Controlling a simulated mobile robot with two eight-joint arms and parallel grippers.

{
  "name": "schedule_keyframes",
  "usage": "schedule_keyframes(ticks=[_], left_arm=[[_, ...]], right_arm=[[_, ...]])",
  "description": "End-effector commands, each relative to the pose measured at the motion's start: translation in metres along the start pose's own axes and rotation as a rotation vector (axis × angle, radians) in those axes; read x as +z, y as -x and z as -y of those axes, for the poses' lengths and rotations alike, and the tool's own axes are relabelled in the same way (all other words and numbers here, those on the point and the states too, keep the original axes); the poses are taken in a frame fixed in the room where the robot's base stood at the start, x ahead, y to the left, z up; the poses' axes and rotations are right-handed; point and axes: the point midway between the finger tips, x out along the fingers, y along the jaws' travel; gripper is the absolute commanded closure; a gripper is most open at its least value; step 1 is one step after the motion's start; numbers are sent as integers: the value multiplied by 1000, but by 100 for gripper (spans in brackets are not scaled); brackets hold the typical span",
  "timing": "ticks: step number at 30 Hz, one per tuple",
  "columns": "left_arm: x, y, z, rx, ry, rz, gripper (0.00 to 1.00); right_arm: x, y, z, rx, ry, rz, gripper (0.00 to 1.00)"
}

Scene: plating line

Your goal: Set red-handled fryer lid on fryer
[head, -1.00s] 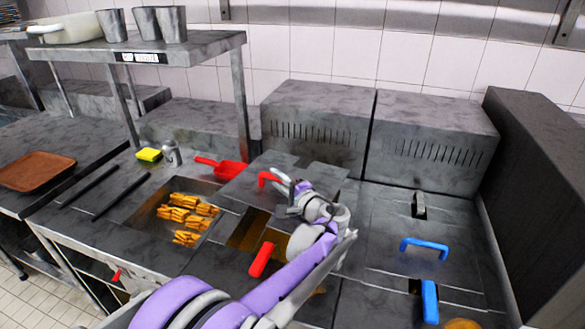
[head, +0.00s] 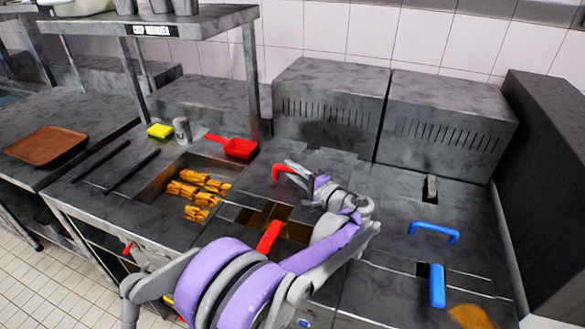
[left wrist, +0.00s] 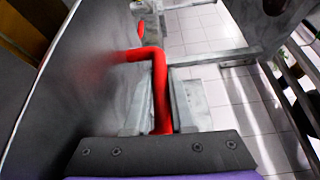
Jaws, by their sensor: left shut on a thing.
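The fryer lid is a dark grey plate (head: 258,186) with a red handle (head: 281,170), over the back part of the left fryer in the head view. My left gripper (head: 292,167) is shut on the red handle. In the left wrist view, the handle (left wrist: 158,85) runs between the fingers and the lid's dark face (left wrist: 75,75) fills the left. The left fryer's opening (head: 285,229) shows amber oil in front of the lid. I cannot tell whether the lid touches the fryer. My arm hides part of both. My right gripper is not in view.
A red basket handle (head: 269,237) stands up at the left fryer's front. A red scoop (head: 240,148) lies behind the fries bin (head: 150,191). A blue-handled lid (head: 433,229) is on the right fryer, with another blue handle (head: 437,286) in front. Grey housings (head: 330,105) stand behind.

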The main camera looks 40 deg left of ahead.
Motion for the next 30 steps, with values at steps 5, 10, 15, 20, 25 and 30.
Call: schedule_keyframes(ticks=[5, 10, 15, 20, 25, 30], left_arm=[[-1, -1, -16, -2, -1, 0, 100], [-2, -1, -30, -2, 0, 0, 100], [-4, -1, -44, -2, 0, 0, 100], [-5, -2, -57, -2, 0, 0, 100], [-6, -2, -70, -2, -1, 0, 100], [-6, -2, -78, -2, 0, 0, 100]], right_arm=[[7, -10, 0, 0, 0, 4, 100], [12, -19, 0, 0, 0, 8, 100], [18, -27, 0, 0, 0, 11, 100], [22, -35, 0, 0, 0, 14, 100], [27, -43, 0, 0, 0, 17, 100], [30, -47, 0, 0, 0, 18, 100]])
